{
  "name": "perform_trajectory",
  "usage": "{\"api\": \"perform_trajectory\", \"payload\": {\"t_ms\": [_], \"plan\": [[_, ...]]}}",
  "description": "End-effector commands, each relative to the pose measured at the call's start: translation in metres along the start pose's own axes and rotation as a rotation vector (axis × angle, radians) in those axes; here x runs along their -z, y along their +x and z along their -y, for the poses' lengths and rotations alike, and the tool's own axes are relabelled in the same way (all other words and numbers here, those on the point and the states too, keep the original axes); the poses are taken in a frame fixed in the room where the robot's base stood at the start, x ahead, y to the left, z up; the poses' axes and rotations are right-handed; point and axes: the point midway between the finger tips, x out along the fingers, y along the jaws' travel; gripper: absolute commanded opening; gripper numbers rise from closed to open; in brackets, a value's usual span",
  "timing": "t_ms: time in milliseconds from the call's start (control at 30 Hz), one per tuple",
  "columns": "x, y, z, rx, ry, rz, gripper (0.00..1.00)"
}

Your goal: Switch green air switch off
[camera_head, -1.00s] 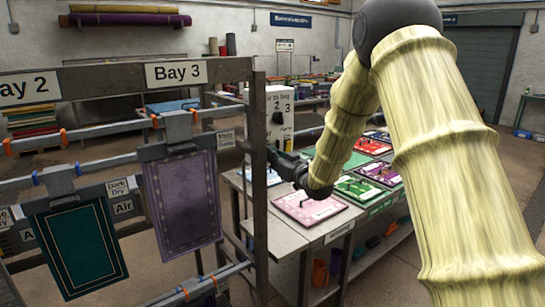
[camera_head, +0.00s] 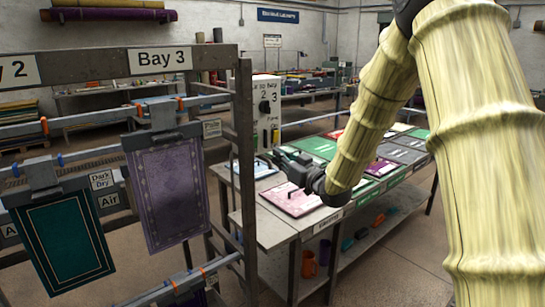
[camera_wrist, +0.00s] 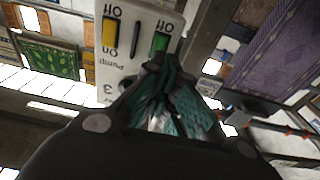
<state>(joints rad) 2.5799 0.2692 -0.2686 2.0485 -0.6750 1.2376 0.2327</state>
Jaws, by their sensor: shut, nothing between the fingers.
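The green switch (camera_wrist: 160,42) is on the white control box (camera_head: 257,95), seen upside down in the wrist view. An "Off" label sits at its upper end in that picture. My gripper (camera_wrist: 161,64) is shut and empty, with its fingertips just below the green switch in the wrist view. I cannot tell whether they touch it, and they hide its lower end. In the head view my gripper (camera_head: 264,158) is in front of the lower part of the box. The switch's position is unclear.
A yellow switch (camera_wrist: 110,33) sits beside the green one. A metal rack (camera_head: 246,170) with hanging rugs, including a purple rug (camera_head: 168,195), stands left of the box. A table (camera_head: 270,232) with colored mats is beneath and right of my forearm.

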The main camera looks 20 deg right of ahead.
Motion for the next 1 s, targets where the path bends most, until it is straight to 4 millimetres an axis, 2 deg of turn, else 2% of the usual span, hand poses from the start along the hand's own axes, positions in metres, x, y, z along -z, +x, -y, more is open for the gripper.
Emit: {"api": "perform_trajectory", "payload": {"t_ms": [100,300,867,967,1000], "plan": [[0.000,-0.017,-0.002,-0.002,0.001,-0.001,0.00],[0.000,-0.031,-0.003,-0.004,0.001,0.000,0.00],[0.000,-0.033,-0.003,-0.005,0.001,0.001,0.00],[-0.011,-0.034,-0.001,-0.009,0.005,0.020,0.00],[-0.021,-0.034,0.002,-0.013,0.010,0.038,0.00]]}}
